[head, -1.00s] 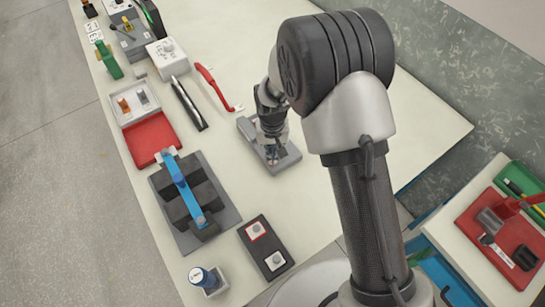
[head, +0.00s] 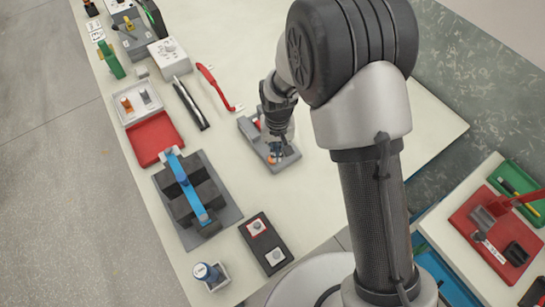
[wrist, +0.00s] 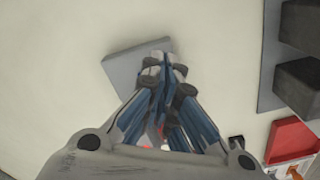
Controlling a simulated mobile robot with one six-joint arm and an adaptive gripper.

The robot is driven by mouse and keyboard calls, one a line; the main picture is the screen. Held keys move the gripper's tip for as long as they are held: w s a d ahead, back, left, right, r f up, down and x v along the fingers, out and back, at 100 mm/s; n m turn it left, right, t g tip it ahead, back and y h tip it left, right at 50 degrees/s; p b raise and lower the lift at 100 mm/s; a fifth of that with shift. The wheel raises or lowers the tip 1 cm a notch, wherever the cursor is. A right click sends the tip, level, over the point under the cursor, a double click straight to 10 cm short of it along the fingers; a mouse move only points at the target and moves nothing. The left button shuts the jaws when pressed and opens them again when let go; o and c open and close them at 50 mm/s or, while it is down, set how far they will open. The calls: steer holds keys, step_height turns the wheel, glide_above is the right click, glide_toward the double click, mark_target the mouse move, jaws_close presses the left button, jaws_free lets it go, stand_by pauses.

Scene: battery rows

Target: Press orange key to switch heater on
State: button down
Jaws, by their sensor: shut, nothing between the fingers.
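A grey device (head: 286,161) lies on the white bench under my gripper; its flat grey end also shows in the wrist view (wrist: 125,67). A red part (head: 257,124) shows on the device just behind my gripper. A small orange spot (head: 270,158) shows low beside the fingertips; I cannot tell whether it is the orange key. My gripper (head: 277,154) is shut and empty, pointing down over the device. In the wrist view the fingers (wrist: 164,62) are together and hide the middle of the device, with some red glimpsed between them. Contact cannot be told.
Left of the device are a black bar (head: 191,104), a red-handled tool (head: 218,86) and a white-and-red case (head: 153,138). Bench right of my gripper is clear.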

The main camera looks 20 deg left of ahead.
steer(key=s+d, duration=0.5)
steer(key=d, duration=0.1)
stand_by(0.4)
